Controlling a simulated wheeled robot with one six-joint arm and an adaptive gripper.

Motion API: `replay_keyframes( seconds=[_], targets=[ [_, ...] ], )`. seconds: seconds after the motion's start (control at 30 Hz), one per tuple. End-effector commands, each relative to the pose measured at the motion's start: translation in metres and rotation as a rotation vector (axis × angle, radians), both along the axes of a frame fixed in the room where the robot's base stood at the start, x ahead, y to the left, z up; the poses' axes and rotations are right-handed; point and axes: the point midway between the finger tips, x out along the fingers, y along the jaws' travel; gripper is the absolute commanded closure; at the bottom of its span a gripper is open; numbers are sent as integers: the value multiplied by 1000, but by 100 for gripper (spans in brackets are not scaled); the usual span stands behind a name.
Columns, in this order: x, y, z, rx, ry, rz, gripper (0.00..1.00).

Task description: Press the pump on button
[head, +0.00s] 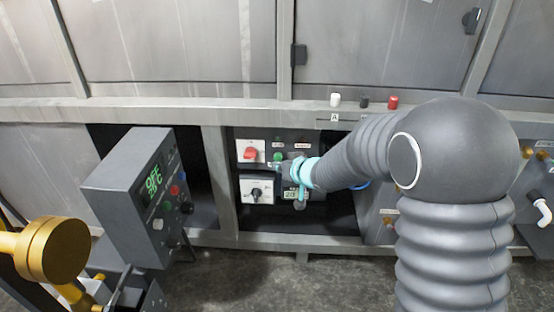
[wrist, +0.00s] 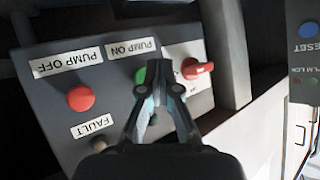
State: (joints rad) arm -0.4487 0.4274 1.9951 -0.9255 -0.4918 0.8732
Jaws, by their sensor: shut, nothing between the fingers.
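The green pump on button (wrist: 140,75) sits under the "PUMP ON" label (wrist: 132,48) on a grey control box, upside down in the wrist view. My gripper (wrist: 159,72) is shut and empty, and its tips overlap the button's edge in that view. I cannot tell whether they touch it. In the head view the green button (head: 278,157) shows just left of my gripper (head: 285,166), which reaches to the box from the right. The red pump off button (wrist: 80,97) is on the same face.
A red rotary switch (wrist: 197,69) is close beside my fingertips in the wrist view. A black rotary switch (head: 257,192) is below it in the head view. A grey display box (head: 142,200) stands to the left, with a gold part (head: 52,250) nearer.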

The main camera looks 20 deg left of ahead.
Motion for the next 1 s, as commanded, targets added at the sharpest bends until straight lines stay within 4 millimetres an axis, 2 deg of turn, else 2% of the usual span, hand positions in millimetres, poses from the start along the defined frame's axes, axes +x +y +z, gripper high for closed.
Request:
replay_keyframes(
  seconds=[1.0],
  targets=[
    [9,2,0,0,0,0,100]
  ],
)
